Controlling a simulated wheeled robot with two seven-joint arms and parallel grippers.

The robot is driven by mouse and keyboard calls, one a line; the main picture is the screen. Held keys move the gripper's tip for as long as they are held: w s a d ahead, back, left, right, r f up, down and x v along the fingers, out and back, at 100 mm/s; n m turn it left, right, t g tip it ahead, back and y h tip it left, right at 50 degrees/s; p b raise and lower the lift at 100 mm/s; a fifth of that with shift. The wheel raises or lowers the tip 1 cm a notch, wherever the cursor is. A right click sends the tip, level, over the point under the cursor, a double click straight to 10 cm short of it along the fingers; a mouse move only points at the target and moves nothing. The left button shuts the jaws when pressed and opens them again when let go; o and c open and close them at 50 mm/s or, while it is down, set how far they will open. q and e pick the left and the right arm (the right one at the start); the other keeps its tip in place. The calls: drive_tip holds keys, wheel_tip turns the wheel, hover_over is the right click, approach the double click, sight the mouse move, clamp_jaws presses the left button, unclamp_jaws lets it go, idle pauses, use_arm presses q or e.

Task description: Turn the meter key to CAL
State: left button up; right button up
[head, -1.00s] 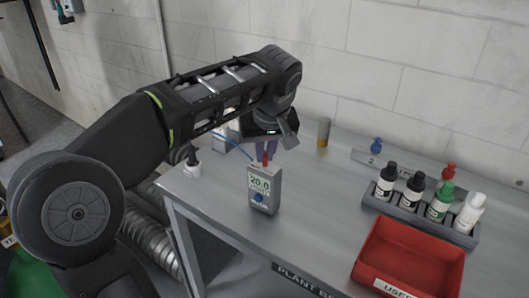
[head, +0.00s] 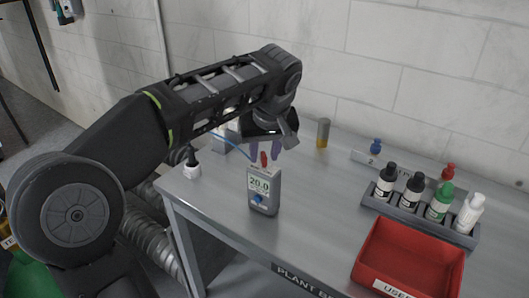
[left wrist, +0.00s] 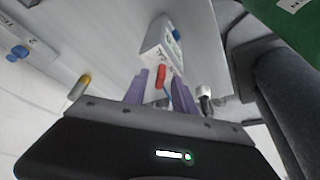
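The meter (head: 264,190) is a grey box standing upright on the bench, its display reading 20.0 and a blue knob (head: 257,199) low on its front. A red key (head: 264,160) stands up from its top. My left gripper (head: 264,151) is above the meter, its purple fingers spread on both sides of the key. In the left wrist view the red key (left wrist: 161,80) shows between the open fingers (left wrist: 162,92), with a gap on each side. The key's position marks are too small to read. My right gripper is not in view.
A rack of bottles (head: 407,206) and a red tray (head: 412,258) stand on the bench at the right. A grey and yellow cylinder (head: 322,134) stands behind the meter. A white-based probe (head: 192,166) is at the left edge.

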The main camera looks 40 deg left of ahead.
sight(267, 175)
use_arm(q)
drive_tip(key=shift+d+r, duration=0.1)
drive_tip(key=shift+r, duration=0.35)
drive_tip(key=p+v, duration=0.3)
drive_tip(key=v, duration=0.3)
drive_tip(key=shift+s+r+p, duration=0.2)
drive_tip(key=shift+r+p, duration=0.05)
drive_tip(key=shift+p, duration=0.1)
drive_tip(key=shift+d, duration=0.15)
